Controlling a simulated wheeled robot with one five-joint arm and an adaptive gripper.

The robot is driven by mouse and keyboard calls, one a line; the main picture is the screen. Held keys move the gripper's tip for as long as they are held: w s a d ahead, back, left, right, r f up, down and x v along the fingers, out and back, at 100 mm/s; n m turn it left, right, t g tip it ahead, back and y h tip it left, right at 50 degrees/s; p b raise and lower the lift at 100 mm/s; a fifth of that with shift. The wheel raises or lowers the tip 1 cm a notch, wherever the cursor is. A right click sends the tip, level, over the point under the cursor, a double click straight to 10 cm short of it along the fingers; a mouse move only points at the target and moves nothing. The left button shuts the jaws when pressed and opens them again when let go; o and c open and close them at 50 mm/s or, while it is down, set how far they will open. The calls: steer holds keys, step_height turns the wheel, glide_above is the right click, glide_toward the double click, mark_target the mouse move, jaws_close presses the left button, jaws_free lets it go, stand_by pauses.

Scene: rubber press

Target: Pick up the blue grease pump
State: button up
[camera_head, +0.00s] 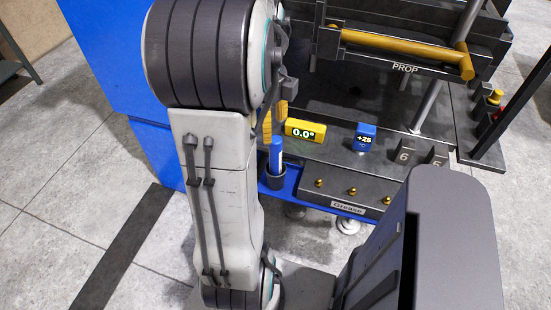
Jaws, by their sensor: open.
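The blue grease pump (276,155) is a small upright blue cylinder with a pale mark on its side. It stands in a dark round cup (275,181) on the blue edge of the press base, just right of my arm. My gripper (274,119) is partly hidden behind my own arm. Its dark linkage and yellow finger parts show just above the pump, apart from each other. The gap between gripper and pump is hard to judge, and I see nothing held.
Right of the pump are a yellow display (305,131) reading 0.0°, a blue +25 block (365,138), and a grease block (350,190) with brass nipples. A yellow PROP bar (400,52) crosses the press above. A blue cabinet (110,60) stands left; floor there is clear.

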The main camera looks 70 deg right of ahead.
mark_target(276, 139)
steer(key=shift+s+d+f+m, duration=0.15)
steer(key=shift+s+d+m, duration=0.05)
steer(key=shift+s+m, duration=0.2)
steer(key=shift+s+d+f+m, duration=0.1)
steer(key=shift+s+d+m, duration=0.05)
steer(key=shift+s+m, duration=0.2)
steer(key=shift+s+f, duration=0.1)
steer(key=shift+f, duration=0.25)
steer(key=shift+s+f, duration=0.15)
steer(key=shift+f, duration=1.45)
steer(key=shift+s+f, duration=0.1)
steer(key=shift+f, duration=1.45)
steer(key=shift+o, duration=0.2)
jaws_close()
